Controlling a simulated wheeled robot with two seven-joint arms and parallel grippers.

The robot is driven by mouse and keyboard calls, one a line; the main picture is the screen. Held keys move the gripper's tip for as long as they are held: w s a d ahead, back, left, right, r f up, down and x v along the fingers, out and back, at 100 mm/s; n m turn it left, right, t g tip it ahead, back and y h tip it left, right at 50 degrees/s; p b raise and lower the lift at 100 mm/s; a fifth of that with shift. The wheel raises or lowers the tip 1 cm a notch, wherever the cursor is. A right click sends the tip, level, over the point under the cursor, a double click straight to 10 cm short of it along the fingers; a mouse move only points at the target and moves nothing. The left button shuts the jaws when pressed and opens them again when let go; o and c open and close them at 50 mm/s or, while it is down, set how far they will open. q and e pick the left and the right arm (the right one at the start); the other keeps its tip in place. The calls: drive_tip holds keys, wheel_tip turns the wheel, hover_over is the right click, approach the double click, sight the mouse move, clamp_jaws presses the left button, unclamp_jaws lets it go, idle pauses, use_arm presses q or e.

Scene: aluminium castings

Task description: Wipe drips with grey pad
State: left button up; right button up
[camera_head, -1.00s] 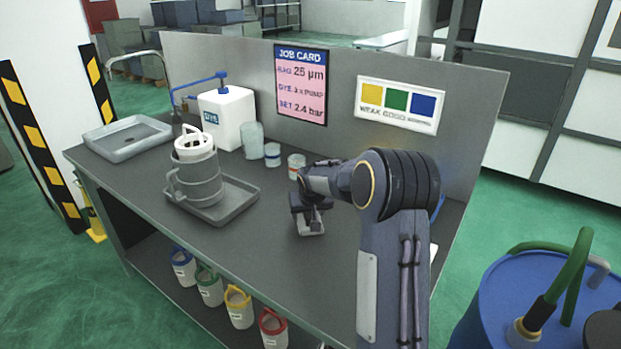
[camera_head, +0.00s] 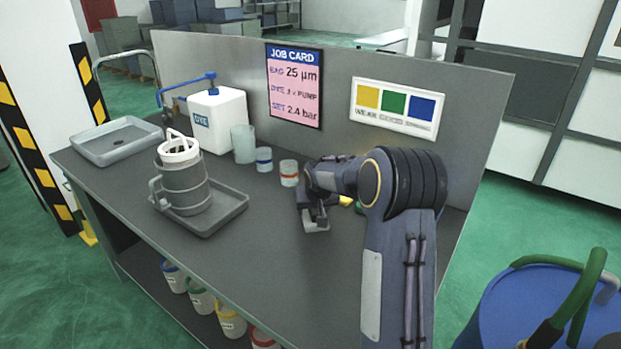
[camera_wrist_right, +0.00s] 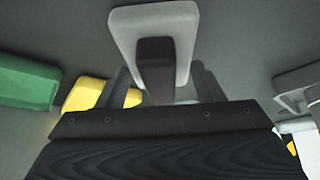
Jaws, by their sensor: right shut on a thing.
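The grey pad (camera_head: 316,225) is light grey with a dark block on top. It also shows in the right wrist view (camera_wrist_right: 183,50), ahead of my fingers. My right gripper (camera_head: 314,208) is shut on the pad, at or just above the bench top. Whether the pad touches the bench cannot be told. No drips can be made out on the bench. My left gripper is in neither view.
A grey tray (camera_head: 232,213) holds a grey pot (camera_head: 183,190) at left. A white DYE container (camera_head: 217,122) and cups (camera_head: 289,173) stand at the back. Yellow (camera_wrist_right: 88,94) and green (camera_wrist_right: 25,82) blocks lie near the pad. The front middle of the bench is clear.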

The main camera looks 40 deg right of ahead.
drive_tip(key=r, duration=0.1)
drive_tip(key=r+p, duration=0.1)
drive_tip(key=r, duration=0.2)
drive_tip(key=shift+s+a, duration=0.1)
drive_tip(key=shift+a, duration=0.15)
drive_tip(key=shift+d+r+p, duration=0.2)
drive_tip(key=shift+r+p, duration=0.4)
drive_tip(key=shift+p, duration=0.1)
drive_tip(key=shift+a+r+p, duration=0.1)
drive_tip(key=shift+r+p, duration=0.8)
drive_tip(key=shift+r, duration=0.6)
